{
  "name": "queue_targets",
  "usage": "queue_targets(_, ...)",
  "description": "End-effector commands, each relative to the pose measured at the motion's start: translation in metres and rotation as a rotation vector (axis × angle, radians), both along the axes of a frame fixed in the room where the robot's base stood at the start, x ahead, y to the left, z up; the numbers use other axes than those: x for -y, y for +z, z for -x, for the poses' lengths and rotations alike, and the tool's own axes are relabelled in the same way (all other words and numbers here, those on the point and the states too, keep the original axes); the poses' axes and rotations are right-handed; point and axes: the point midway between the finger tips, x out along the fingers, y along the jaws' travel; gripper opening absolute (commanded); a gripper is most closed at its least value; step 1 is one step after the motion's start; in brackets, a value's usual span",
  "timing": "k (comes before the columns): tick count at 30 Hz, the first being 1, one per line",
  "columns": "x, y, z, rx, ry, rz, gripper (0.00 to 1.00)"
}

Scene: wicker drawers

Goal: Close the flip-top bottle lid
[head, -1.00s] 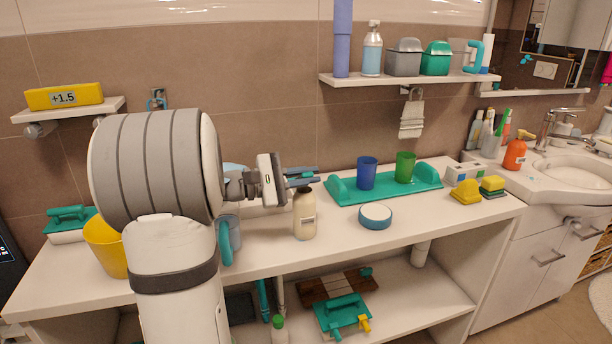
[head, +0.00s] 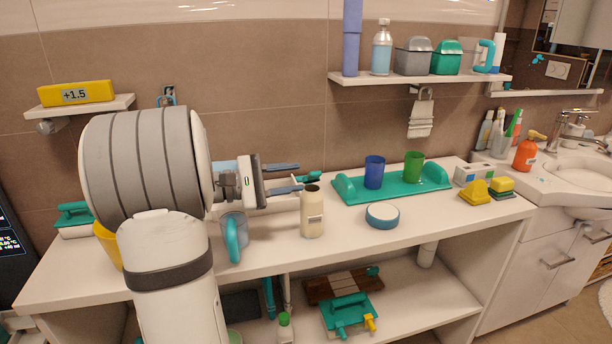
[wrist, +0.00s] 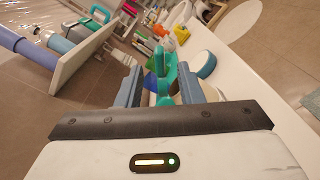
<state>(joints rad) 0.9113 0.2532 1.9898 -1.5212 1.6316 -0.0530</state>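A cream bottle (head: 312,214) with a small label stands upright on the white counter, right of my arm. Its top looks dark, and I cannot clearly make out a lid or how it stands. A small teal and dark piece (head: 313,176) shows just above and behind the bottle's top; I cannot tell whether it belongs to the bottle. My gripper (head: 300,178) is open and empty, its fingers pointing right, just left of and above the bottle's top. In the wrist view, the two blue-grey fingers (wrist: 159,88) stand apart with teal shapes beyond; I cannot pick out the bottle there.
A teal tray (head: 430,182) with a blue cup (head: 374,172) and a green cup (head: 413,167) lies right of the bottle. A round blue-and-white container (head: 382,216) stands nearer the front. A grey mug (head: 234,235) with teal handle is left. A wall shelf (head: 420,80) hangs above.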

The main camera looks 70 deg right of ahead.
Motion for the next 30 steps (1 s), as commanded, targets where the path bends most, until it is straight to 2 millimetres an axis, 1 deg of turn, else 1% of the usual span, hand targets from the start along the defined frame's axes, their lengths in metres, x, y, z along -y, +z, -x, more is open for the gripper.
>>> queue_targets(1, -0.003, 0.0, -0.006, -0.001, 0.002, 0.0, 0.34)
queue_targets(4, -0.008, 0.0, -0.012, -0.001, 0.001, 0.0, 0.34)
queue_targets(13, -0.009, 0.0, -0.014, 0.0, 0.0, 0.0, 0.34)
queue_targets(16, -0.009, 0.003, -0.013, 0.007, -0.008, -0.003, 0.25)
queue_targets(20, -0.008, 0.019, 0.001, 0.066, -0.073, -0.039, 0.15)
queue_targets(23, -0.006, 0.036, 0.017, 0.159, -0.158, -0.087, 0.07)
queue_targets(25, -0.006, 0.037, 0.032, 0.273, -0.25, -0.14, 0.01)
queue_targets(29, -0.004, 0.05, 0.051, 0.523, -0.398, -0.23, 0.0)
queue_targets(30, -0.003, 0.056, 0.055, 0.613, -0.439, -0.254, 0.0)
